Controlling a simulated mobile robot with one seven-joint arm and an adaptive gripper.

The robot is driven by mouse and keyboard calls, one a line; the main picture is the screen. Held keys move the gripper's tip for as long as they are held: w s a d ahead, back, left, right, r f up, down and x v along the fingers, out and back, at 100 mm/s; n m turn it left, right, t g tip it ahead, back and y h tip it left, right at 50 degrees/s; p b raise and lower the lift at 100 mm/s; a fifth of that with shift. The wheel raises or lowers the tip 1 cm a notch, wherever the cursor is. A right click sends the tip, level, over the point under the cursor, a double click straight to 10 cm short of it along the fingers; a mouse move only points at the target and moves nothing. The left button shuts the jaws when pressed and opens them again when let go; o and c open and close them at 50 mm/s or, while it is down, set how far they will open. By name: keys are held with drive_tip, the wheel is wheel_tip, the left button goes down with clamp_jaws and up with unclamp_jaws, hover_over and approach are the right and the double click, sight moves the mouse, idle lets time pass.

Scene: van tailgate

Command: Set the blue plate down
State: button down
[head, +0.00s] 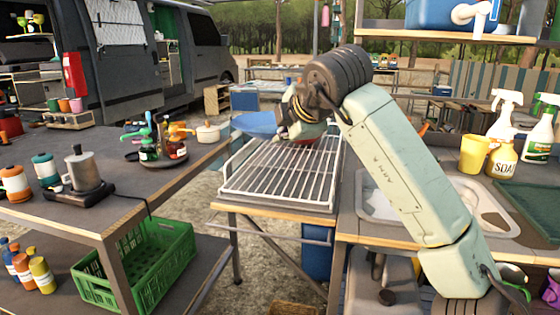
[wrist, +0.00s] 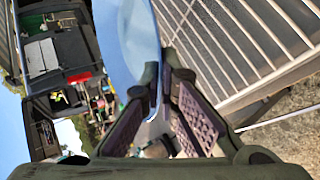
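The blue plate (head: 258,123) is in the air over the back left part of the white wire rack (head: 234,190). In the wrist view the plate (wrist: 128,40) stretches up from between the two fingers. My gripper (head: 284,128) is shut on the plate's rim; in the wrist view the fingertips (wrist: 160,78) pinch it. In the head view my wrist hides part of the fingers. The visible part of the rack is empty, and the plate does not appear to touch it.
A sink (head: 375,200) with soap and spray bottles lies right of the rack. On the left table (head: 160,200) stand a moka pot (head: 83,170), condiment bottles and a white pot (head: 208,132). A green crate (head: 150,262) sits below. A gap separates the left table from the rack.

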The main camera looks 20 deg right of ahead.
sight(287, 189)
wheel_tip(287, 189, down, 10)
drive_tip(key=b, duration=0.5)
drive_tip(key=shift+s+r, duration=0.1)
drive_tip(key=c, duration=2.3)
unclamp_jaws()
drive_tip(key=shift+o, duration=1.1)
drive_tip(key=shift+s+r, duration=0.3)
drive_tip(key=v, duration=1.1)
